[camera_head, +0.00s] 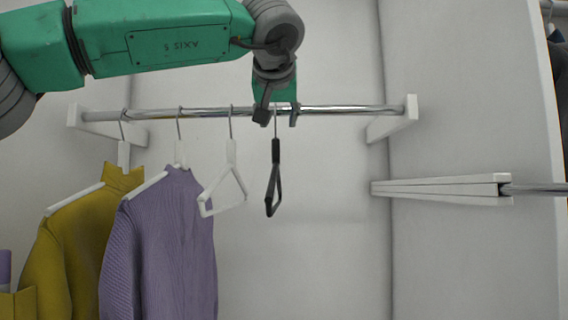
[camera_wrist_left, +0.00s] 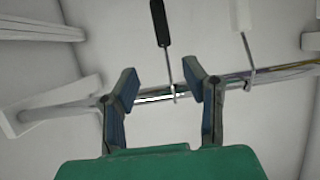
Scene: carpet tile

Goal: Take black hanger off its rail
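The black hanger (camera_head: 275,180) hangs by its metal hook from the chrome rail (camera_head: 350,109), right of the white hanger. My left gripper (camera_head: 276,117) is at the rail, over the black hanger's hook. In the left wrist view my left gripper (camera_wrist_left: 168,82) is open, with the hook of the black hanger (camera_wrist_left: 160,22) between its two fingers and apart from both. The rail (camera_wrist_left: 275,74) crosses behind the fingers there. The lower part of the black hanger is cut off in the wrist view. My right gripper is not in view.
An empty white hanger (camera_head: 231,180) hangs close to the left of the black one. A purple sweater (camera_head: 165,240) and a mustard sweater (camera_head: 75,250) hang further left. A white bracket (camera_head: 395,120) holds the rail's right end. The rail between is free.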

